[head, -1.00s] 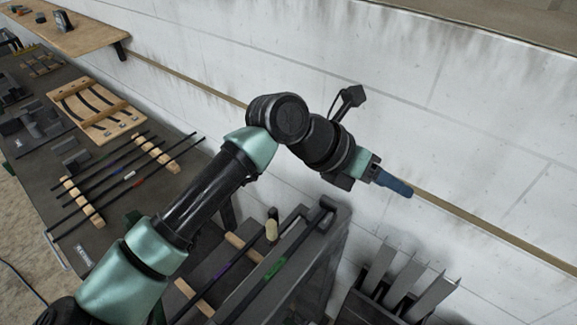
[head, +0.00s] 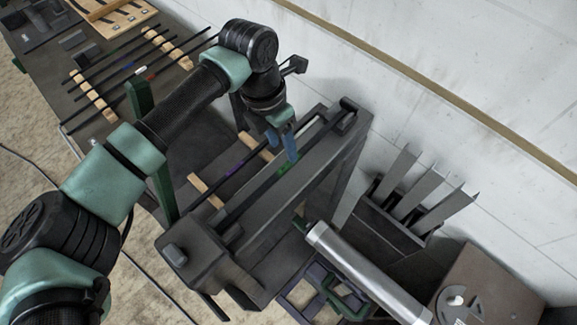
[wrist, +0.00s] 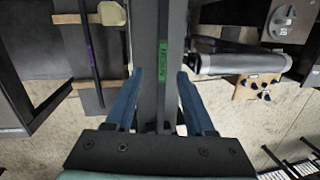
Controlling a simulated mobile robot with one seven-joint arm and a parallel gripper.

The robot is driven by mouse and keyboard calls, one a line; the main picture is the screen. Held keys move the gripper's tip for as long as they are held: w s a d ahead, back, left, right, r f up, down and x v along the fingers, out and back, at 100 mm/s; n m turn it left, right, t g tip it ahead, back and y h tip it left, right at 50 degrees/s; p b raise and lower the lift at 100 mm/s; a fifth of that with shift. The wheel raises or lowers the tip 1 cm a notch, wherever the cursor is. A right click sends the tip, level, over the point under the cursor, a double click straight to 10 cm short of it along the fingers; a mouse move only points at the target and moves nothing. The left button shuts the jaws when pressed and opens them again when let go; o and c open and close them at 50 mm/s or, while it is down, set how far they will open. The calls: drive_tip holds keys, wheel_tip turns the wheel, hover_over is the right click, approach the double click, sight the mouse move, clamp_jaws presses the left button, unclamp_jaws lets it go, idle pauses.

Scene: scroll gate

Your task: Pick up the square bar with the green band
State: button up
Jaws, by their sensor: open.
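The square bar with the green band (head: 287,168) is dark and lies along the top of a dark grey fixture. Its band is partly covered by a finger in the head view. In the wrist view the green band (wrist: 163,60) lies between and just beyond my blue fingertips, with the bar running lengthwise between the fingers. My gripper (head: 281,147) is open and points down over the band; it also shows in the wrist view (wrist: 159,76). The fingers stand on either side of the bar, with visible gaps. I cannot tell the exact height gap.
A thin bar with a purple band (head: 235,168) lies beside the fixture on wooden strips (head: 205,190). A silver cylinder (head: 365,275) and a rack of upright grey plates (head: 405,190) stand to the right. Several thin bars lie on wooden supports (head: 92,95) at upper left.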

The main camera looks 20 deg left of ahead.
sight(288, 163)
drive_tip(key=f+b, duration=0.1)
drive_tip(key=f, duration=0.1)
drive_tip(key=d+f+b, duration=0.1)
drive_tip(key=f+b, duration=0.1)
drive_tip(key=f, duration=0.1)
drive_tip(key=shift+r, duration=0.1)
clamp_jaws()
idle(1.2)
